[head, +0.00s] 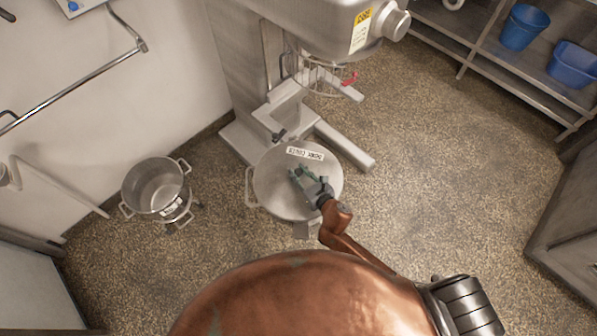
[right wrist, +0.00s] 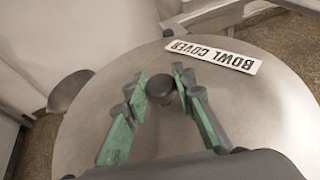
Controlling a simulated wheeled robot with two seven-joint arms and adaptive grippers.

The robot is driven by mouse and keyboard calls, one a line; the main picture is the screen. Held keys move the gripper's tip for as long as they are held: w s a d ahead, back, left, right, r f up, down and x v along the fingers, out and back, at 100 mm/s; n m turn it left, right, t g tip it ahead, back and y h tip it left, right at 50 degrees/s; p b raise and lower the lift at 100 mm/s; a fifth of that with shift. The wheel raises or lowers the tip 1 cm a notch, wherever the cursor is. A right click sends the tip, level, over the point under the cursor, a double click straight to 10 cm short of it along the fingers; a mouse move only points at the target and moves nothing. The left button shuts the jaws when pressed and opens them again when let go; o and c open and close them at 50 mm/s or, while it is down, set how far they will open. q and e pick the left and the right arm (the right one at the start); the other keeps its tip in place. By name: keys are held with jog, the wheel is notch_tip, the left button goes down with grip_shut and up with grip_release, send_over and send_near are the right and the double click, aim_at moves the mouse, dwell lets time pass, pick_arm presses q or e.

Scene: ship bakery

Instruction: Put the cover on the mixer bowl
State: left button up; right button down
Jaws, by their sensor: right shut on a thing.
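The bowl cover (head: 270,182) is a round grey metal disc with a white "BOWL COVER" label and a dark knob. My left gripper is not in view.
The mixer (head: 325,20) stands behind the bowl, with its wire guard (head: 322,78) and red-handled lever (head: 350,79) above. An open metal pot (head: 155,187) stands to the left. A shelf (head: 490,45) with blue buckets (head: 524,27) is at upper right. The floor to the right is clear.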

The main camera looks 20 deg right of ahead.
jog(key=c, duration=1.5)
grip_release()
jog(key=v, duration=1.2)
